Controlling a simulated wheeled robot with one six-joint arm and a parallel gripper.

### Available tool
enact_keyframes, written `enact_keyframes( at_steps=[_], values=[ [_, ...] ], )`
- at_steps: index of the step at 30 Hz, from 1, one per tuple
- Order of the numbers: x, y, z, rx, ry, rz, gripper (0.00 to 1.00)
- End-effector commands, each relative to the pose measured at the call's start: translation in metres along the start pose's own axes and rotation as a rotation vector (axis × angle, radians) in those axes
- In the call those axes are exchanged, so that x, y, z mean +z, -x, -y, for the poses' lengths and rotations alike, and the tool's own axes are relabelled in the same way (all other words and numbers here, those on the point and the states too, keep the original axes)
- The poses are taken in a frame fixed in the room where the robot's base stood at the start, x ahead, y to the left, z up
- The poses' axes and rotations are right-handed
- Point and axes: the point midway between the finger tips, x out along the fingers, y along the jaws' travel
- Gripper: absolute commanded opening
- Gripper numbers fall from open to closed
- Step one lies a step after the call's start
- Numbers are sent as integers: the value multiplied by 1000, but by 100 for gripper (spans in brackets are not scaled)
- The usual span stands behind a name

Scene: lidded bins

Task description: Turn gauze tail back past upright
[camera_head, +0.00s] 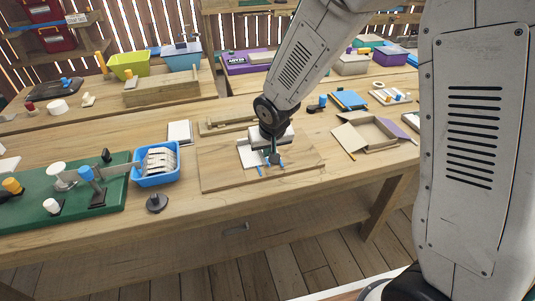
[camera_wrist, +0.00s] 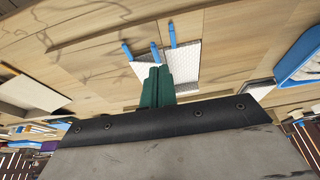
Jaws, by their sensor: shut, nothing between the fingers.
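A white textured gauze (camera_wrist: 186,62) lies on a wooden board (camera_wrist: 95,65) in the wrist view. Part of it shows on each side of my fingers, and the middle is hidden behind them. Several blue strips (camera_wrist: 172,35) stick out along its edge. In the head view the gauze (camera_head: 250,155) shows left of my gripper (camera_head: 274,160), with blue tips in front. My gripper's green fingers (camera_wrist: 156,70) are shut and empty, low over the gauze. I cannot tell whether they touch it or how far its tail is turned.
A blue bin (camera_head: 139,174) with white items stands left of the board, near a green board (camera_head: 110,208) with a lever clamp. A dark round knob (camera_head: 157,203) stands near the front edge. An open cardboard box (camera_head: 365,142) lies to the right. The board's left front is bare.

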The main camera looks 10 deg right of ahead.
Motion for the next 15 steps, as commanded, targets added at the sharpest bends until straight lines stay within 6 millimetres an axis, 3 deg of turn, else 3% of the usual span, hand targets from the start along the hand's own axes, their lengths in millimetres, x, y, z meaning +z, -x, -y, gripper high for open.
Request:
enact_keyframes(
  at_steps=[15],
  values=[
    [9,-25,0,0,2,1,0]
  ],
)
